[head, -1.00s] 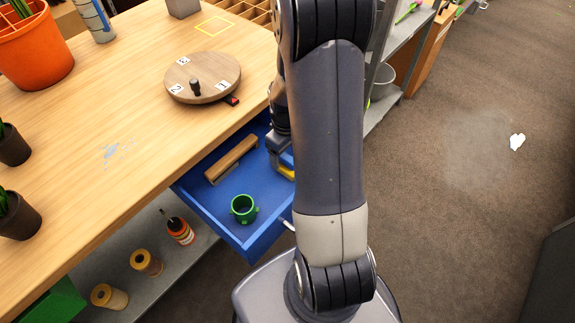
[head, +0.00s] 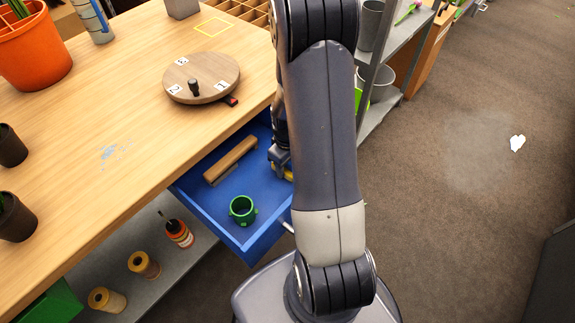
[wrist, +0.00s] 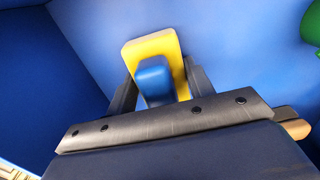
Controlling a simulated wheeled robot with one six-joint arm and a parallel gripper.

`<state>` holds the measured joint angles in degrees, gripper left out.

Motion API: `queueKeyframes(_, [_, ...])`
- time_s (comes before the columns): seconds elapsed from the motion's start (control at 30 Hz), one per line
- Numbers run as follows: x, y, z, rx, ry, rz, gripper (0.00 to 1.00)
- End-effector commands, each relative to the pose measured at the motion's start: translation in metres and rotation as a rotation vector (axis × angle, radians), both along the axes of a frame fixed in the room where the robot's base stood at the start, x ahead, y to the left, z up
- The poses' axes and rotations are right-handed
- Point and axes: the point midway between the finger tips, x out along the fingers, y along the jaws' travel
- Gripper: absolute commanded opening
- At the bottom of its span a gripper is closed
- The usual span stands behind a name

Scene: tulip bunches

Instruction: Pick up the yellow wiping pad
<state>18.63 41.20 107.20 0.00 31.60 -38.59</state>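The yellow wiping pad (wrist: 152,45) with a blue block-shaped grip (wrist: 154,80) on top lies on the blue floor of the open drawer (head: 228,243). In the head view only a yellow sliver (head: 284,173) of it shows beneath my gripper (head: 280,158). In the wrist view my gripper (wrist: 158,75) is low over the pad, with one dark finger on each side of the blue grip. A strip of yellow shows between the grip and the right finger, so the fingers look open around it. The fingertips are partly hidden.
A wooden-handled brush (head: 231,160) and a green ring-shaped cup (head: 242,209) lie in the same drawer, to the left of my gripper. The drawer walls stand close by. The worktop (head: 120,100) above carries a round wooden turntable (head: 203,75).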

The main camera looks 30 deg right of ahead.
Motion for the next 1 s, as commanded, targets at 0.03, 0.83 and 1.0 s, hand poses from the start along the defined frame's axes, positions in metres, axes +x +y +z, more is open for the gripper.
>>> queueKeyframes(0.03, [0.000, 0.000, 0.000, 0.000, 0.000, 0.000, 0.44])
queueKeyframes(0.83, [0.001, 0.000, 0.061, -0.002, -0.005, 0.000, 0.27])
queueKeyframes(1.0, [0.001, 0.000, 0.089, -0.002, -0.004, 0.000, 0.27])
